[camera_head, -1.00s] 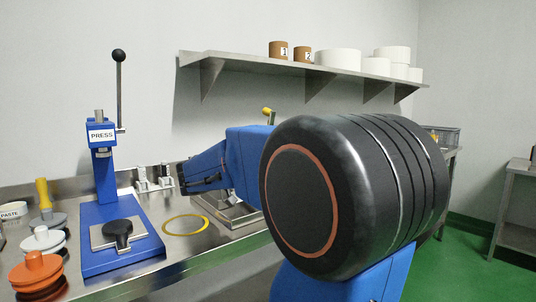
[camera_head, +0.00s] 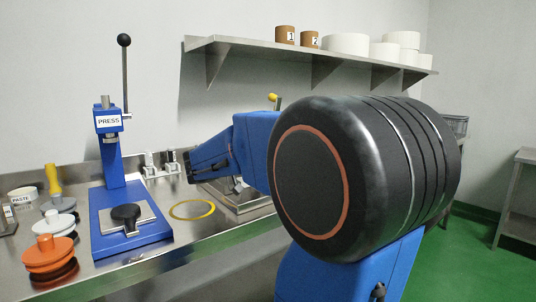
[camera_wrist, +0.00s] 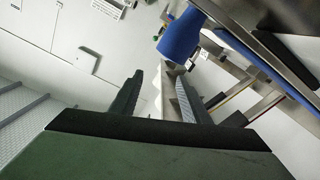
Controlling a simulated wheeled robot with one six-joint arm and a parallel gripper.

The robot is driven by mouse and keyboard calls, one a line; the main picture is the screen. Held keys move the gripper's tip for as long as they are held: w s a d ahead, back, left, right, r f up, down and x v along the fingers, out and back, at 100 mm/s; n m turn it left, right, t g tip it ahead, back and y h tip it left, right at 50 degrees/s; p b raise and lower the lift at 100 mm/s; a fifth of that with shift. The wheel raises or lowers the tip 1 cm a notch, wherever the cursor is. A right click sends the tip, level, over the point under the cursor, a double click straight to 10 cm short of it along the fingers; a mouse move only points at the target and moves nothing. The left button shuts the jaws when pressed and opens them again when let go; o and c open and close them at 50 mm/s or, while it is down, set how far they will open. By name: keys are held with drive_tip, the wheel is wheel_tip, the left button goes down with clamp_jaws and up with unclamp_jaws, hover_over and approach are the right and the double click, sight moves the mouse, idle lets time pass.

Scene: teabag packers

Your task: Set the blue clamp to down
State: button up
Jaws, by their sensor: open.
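In the wrist view, my gripper (camera_wrist: 158,88) is open, its two dark fingers apart with nothing seen between them. A rounded blue part (camera_wrist: 180,38) with a small grey tip stands just beyond the fingertips; it may be the blue clamp's handle, but I cannot tell for sure. It looks apart from the fingers. In the head view my own blue arm reaches left over the bench, and I cannot make out the fingers there. No blue clamp can be picked out in the head view, and its up or down position cannot be told.
A blue press (camera_head: 113,165) with a tall black-knobbed lever stands at left on the steel bench (camera_head: 205,232). A yellow ring (camera_head: 192,217) lies near the arm. Orange (camera_head: 48,256) and white (camera_head: 60,225) handled discs sit at far left.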

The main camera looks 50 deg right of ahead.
drive_tip(key=v, duration=1.7)
drive_tip(key=shift+w+a, duration=0.15)
idle(0.4)
